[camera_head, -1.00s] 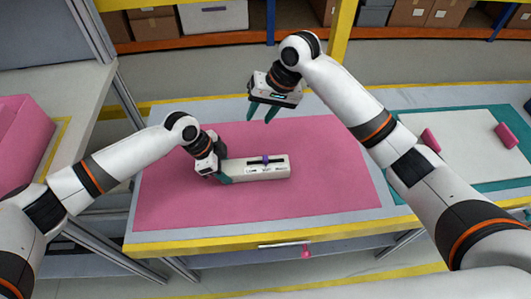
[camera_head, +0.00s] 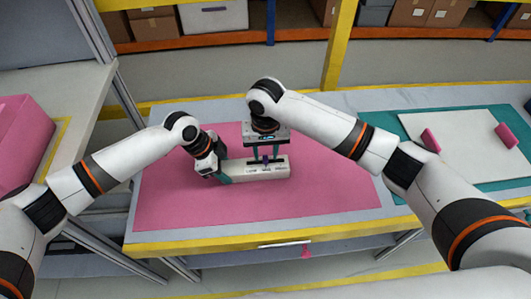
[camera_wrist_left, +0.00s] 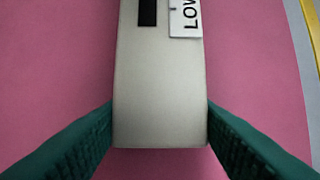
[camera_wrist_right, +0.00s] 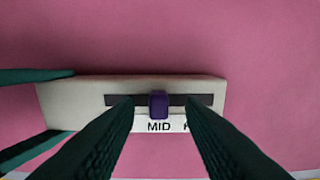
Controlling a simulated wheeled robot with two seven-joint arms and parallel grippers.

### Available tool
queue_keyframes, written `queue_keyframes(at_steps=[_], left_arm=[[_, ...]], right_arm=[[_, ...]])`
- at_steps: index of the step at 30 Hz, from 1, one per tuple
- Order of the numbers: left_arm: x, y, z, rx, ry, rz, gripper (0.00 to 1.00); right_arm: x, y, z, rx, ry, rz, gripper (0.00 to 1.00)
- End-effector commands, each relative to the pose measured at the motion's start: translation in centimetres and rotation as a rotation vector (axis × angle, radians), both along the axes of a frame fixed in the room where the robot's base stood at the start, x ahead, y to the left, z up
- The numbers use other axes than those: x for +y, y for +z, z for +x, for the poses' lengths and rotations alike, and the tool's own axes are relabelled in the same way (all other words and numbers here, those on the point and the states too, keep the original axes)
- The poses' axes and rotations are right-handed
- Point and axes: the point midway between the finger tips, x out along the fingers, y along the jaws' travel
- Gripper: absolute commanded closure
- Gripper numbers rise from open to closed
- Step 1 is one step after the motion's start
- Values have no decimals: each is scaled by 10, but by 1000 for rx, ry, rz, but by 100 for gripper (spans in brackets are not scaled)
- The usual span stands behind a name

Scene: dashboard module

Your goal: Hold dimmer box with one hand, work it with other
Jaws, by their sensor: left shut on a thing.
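The dimmer box (camera_head: 262,175) is a long pale box lying on the pink mat. My left gripper (camera_head: 222,171) is shut on its left end, with a green finger on each side in the left wrist view (camera_wrist_left: 160,125). A purple slider knob (camera_wrist_right: 158,104) sits in a dark slot above the MID label (camera_wrist_right: 158,126). My right gripper (camera_head: 264,158) is above the box, pointing down. In the right wrist view its fingers are apart, one on each side of the knob, with gaps between. The LOW label is partly cut off in the left wrist view (camera_wrist_left: 187,18).
The pink mat (camera_head: 330,190) is clear around the box. A white board (camera_head: 465,140) with two pink handles lies on a teal mat at the right. A pink bin (camera_head: 25,140) stands on the left shelf. A yellow post (camera_head: 338,55) rises behind the table.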

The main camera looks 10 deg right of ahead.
Motion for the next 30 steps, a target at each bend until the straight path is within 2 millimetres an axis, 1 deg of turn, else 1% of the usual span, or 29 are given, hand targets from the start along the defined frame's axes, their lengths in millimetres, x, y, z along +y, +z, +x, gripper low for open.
queue_keyframes(at_steps=[1,4,13,14,15,20,27,30], left_arm=[[0,-1,0,1,0,1,86],[0,-1,0,1,0,1,86],[0,-1,0,1,0,0,86],[0,-1,0,1,0,0,86],[0,-1,0,1,0,0,86],[0,-1,0,1,0,0,86],[0,-1,0,1,0,0,86],[0,-1,-1,1,0,1,86]], right_arm=[[0,-5,0,1,0,0,64],[0,-11,0,-1,0,0,64],[0,-13,0,-1,0,1,64],[0,-13,0,-1,0,1,67],[0,-13,0,-1,0,1,73],[0,-13,0,-1,0,1,100],[-1,-13,0,-1,0,1,100],[-10,-13,0,0,-3,1,100]])
